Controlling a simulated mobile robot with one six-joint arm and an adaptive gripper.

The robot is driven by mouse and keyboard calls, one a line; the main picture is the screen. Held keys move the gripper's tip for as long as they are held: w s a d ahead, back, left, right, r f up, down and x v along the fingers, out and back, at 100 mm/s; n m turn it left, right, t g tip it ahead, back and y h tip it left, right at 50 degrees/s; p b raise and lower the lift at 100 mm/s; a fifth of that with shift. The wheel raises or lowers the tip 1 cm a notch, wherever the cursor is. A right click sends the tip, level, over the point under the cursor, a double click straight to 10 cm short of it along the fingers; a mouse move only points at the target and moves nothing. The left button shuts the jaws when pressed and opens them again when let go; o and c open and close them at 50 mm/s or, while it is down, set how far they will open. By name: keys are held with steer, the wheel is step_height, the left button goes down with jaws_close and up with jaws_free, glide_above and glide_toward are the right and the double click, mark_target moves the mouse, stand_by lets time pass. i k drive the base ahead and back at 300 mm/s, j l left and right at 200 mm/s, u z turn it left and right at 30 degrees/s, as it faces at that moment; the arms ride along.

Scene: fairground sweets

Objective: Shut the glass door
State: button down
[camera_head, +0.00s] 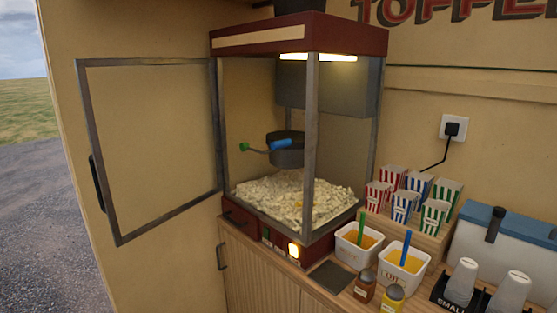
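The glass door (150,62) stands wide open on the left side of the popcorn machine (266,36). It is a clear pane in a grey metal frame, swung out to the left from the machine's left front post. A dark handle (97,184) sits on the door's far left edge. The machine has a dark red top and base, with a heap of popcorn (290,200) and a hanging kettle (287,150) inside. My gripper is not in view.
Striped popcorn boxes (404,206), two white tubs (404,270) with handled tools, small bottles (365,286), cups (461,283) and a blue-lidded box (510,244) crowd the counter to the right. A cupboard handle (221,257) is below. Open ground lies at far left.

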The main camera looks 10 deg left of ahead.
mark_target(96, 160)
steer(key=i+j+z, duration=0.2)
steer(key=j, duration=0.9)
steer(key=j+z, duration=0.2)
steer(key=j, duration=0.9)
steer(key=j+z, duration=0.2)
steer(key=j, duration=0.9)
steer(key=k+j+z, duration=0.2)
steer(key=j, duration=0.9)
steer(key=j+u, duration=0.1)
steer(key=k+j, duration=0.05)
